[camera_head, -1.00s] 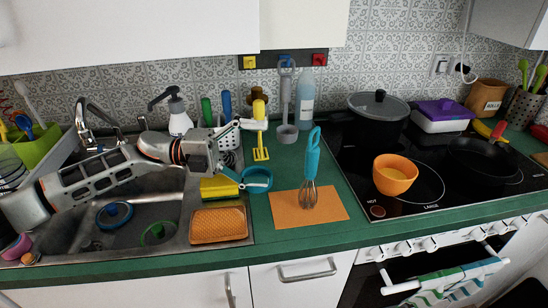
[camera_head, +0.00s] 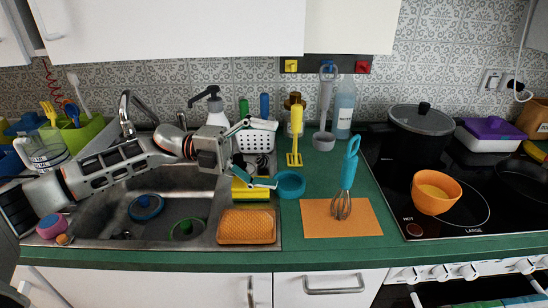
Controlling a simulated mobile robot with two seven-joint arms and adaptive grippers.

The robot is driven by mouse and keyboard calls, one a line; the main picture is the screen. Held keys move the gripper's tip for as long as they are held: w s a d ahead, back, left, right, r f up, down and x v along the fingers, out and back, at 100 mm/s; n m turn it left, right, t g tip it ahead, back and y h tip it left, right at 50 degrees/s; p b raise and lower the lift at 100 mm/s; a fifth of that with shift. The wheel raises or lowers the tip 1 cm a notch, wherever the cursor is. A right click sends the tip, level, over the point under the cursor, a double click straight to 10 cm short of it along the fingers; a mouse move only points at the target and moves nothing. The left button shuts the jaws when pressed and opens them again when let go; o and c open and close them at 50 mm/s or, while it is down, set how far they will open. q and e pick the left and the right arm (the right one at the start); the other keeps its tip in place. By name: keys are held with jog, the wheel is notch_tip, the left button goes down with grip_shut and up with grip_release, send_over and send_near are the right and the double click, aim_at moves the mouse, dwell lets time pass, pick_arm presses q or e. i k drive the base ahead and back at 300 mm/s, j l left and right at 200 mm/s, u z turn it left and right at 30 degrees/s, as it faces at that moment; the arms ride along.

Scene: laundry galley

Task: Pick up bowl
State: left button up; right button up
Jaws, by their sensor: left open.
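A small teal bowl (camera_head: 291,185) sits on the green counter, right of the sink. An orange bowl (camera_head: 434,196) stands on the black stove, further right; its inside looks yellowish. My left gripper (camera_head: 277,155) comes in from the left above the sink's right edge. Its two fingers are spread wide with nothing between them. The lower fingertip appears close to the left side of the teal bowl; I cannot tell whether they touch. The orange bowl is well to the right of the gripper. My right gripper is not in view.
A whisk (camera_head: 347,175) with a teal handle stands over an orange mat (camera_head: 325,221). A yellow utensil (camera_head: 295,135) and a grey ladle-like tool (camera_head: 325,110) are behind the teal bowl. An orange sponge-like block (camera_head: 247,227) lies at the sink's edge. A black pot (camera_head: 418,140) is on the stove.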

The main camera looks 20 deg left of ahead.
aim_at(433, 193)
jog(key=k, duration=1)
